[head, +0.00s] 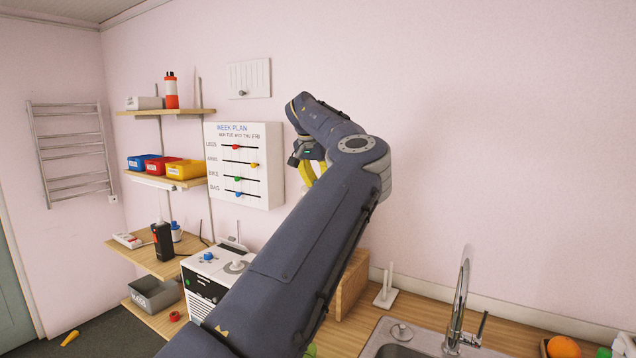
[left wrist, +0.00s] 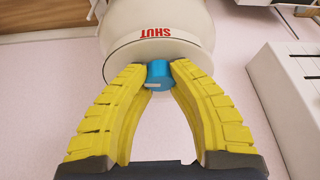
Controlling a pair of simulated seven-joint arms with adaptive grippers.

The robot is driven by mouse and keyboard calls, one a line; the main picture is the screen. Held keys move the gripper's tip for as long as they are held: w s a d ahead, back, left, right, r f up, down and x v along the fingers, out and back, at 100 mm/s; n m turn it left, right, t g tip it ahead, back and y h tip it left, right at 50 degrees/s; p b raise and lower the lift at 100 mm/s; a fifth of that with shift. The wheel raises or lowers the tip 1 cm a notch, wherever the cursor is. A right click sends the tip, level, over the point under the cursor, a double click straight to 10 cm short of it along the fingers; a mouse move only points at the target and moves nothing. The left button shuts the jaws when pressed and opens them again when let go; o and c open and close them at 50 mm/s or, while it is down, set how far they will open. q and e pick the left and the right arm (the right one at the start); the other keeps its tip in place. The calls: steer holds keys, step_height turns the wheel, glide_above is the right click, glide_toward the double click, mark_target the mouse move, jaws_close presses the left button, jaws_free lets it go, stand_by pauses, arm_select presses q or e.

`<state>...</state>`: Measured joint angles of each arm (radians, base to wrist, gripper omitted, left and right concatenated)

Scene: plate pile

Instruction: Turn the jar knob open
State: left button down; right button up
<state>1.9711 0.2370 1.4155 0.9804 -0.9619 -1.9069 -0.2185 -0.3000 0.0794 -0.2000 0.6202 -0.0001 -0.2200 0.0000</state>
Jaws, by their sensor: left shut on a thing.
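The jar (left wrist: 190,22) is white and rounded, and fills the top of the left wrist view. It bears the red word SHUT (left wrist: 156,32), upside down in that view. Its knob (left wrist: 159,72) is a short blue cylinder with a small pale mark at its lower left. My left gripper (left wrist: 160,80) has yellow ribbed fingers, shut on the knob from both sides. In the head view my left gripper (head: 308,168) is partly covered by my own arm. My right gripper is in neither view.
A white week-plan board (head: 275,165) with coloured sliders hangs left of the gripper. A white machine (head: 197,270) stands below it. Shelves (head: 190,112) with bins are further left. A sink with a tall tap (head: 460,300) is at lower right. The wall right of the arm is clear.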

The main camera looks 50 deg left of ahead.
arm_select(q)
steer(key=shift+w+r+n, duration=0.15)
steer(key=shift+r+n, duration=0.05)
steer(key=shift+n, duration=0.2)
steer(key=c, duration=1.4)
jaws_free()
steer(key=shift+w+f, duration=0.1)
steer(key=o, duration=0.3)
steer(key=shift+f, duration=0.1)
steer(key=shift+o, duration=0.2)
steer(key=v, duration=1.2)
